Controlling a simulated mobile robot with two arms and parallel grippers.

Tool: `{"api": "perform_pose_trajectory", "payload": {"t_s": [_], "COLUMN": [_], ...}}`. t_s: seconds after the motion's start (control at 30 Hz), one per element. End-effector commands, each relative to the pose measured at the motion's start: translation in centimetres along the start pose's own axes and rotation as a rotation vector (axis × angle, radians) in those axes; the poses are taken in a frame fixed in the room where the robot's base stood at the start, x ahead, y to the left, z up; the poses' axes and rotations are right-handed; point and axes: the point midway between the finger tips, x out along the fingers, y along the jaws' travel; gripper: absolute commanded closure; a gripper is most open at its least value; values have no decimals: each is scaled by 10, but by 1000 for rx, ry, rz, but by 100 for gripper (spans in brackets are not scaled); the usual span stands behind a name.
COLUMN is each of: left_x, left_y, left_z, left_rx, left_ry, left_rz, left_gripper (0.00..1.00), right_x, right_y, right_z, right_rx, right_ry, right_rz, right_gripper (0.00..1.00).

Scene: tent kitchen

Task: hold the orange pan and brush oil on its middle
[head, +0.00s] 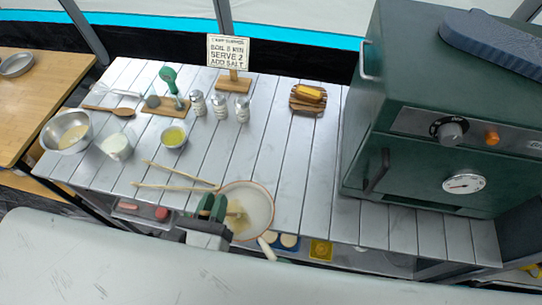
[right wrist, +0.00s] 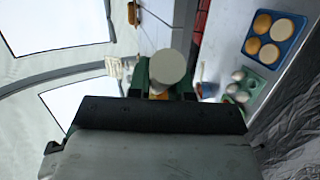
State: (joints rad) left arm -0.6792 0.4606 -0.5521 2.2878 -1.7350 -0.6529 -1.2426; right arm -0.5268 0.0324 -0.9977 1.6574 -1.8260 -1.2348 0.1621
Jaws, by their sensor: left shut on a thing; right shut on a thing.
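The orange-rimmed pan (head: 262,192) has a pale inside and lies at the table's front edge. Its cream handle (head: 266,246) points towards the front. My left gripper (head: 212,206) is at the pan's left rim, shut on what looks like the brush, mostly hidden by the fingers. A tan patch (head: 237,219) shows inside the pan; I cannot tell bristles from oil. A small bowl of yellow oil (head: 174,137) stands further back. In the right wrist view, my right gripper (right wrist: 163,90) is shut on a cream round-ended thing (right wrist: 168,66), possibly the pan's handle. The right gripper is not visible in the head view.
Two wooden sticks (head: 180,172) lie left of the pan. Shakers (head: 220,106), a metal bowl (head: 68,131) and a board with yellow food (head: 308,98) stand further back. The green oven (head: 440,125) blocks the right. A blue bun tray (right wrist: 275,38) is below the table.

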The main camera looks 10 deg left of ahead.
Motion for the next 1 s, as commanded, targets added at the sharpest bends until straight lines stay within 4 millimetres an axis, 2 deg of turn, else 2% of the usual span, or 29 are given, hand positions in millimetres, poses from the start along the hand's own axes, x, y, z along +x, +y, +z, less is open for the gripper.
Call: {"api": "perform_pose_trajectory", "payload": {"t_s": [1.0], "left_x": [33], "left_y": [33], "left_z": [4], "left_rx": [2], "left_ry": [-1], "left_rz": [0], "left_gripper": [100], "right_x": [0], "right_y": [2], "right_z": [-1], "right_rx": [5], "right_ry": [0], "right_rz": [3], "right_gripper": [100]}}
